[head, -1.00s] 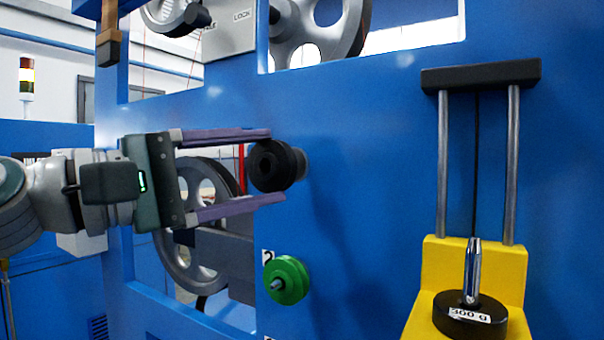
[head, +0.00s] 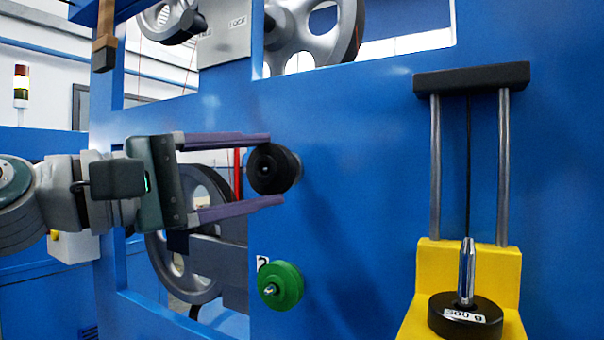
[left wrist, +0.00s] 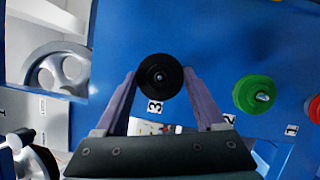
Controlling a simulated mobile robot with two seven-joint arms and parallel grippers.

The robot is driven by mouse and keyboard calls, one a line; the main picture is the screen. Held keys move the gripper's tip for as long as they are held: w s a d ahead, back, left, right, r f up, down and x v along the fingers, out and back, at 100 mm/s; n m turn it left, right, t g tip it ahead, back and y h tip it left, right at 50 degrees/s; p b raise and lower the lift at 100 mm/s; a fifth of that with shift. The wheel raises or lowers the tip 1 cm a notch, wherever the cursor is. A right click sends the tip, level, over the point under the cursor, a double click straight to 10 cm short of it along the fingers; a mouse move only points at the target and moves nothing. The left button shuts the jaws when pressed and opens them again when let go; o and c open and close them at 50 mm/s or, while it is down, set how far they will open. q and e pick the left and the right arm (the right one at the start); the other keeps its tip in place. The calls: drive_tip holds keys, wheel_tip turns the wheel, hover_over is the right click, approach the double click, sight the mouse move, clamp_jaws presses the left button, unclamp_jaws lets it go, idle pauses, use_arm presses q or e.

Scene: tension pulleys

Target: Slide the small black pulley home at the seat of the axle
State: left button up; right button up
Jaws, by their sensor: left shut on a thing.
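The small black pulley (head: 271,169) is on the axle at the blue panel, between the purple fingers of my left gripper (head: 276,169). The gripper is shut on its rim from above and below. In the left wrist view the pulley (left wrist: 160,76) shows face-on between the fingertips, above the label 3. The axle end shows only as a small spot at the pulley's centre. The seat is hidden behind the pulley, so I cannot tell whether they touch. My right gripper is in neither view.
A green pulley (head: 281,286) sits on the panel below, near label 2. At right stands a yellow bracket (head: 470,262) with two rods and a black weight (head: 466,317). A large grey wheel (head: 186,240) shows through the opening behind my gripper. The panel between pulley and bracket is clear.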

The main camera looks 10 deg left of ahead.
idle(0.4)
use_arm(q)
drive_tip(key=shift+w+d+b, duration=0.3)
drive_tip(key=shift+w+b, duration=0.25)
drive_tip(key=shift+w, duration=0.3)
drive_tip(key=o, duration=1.4)
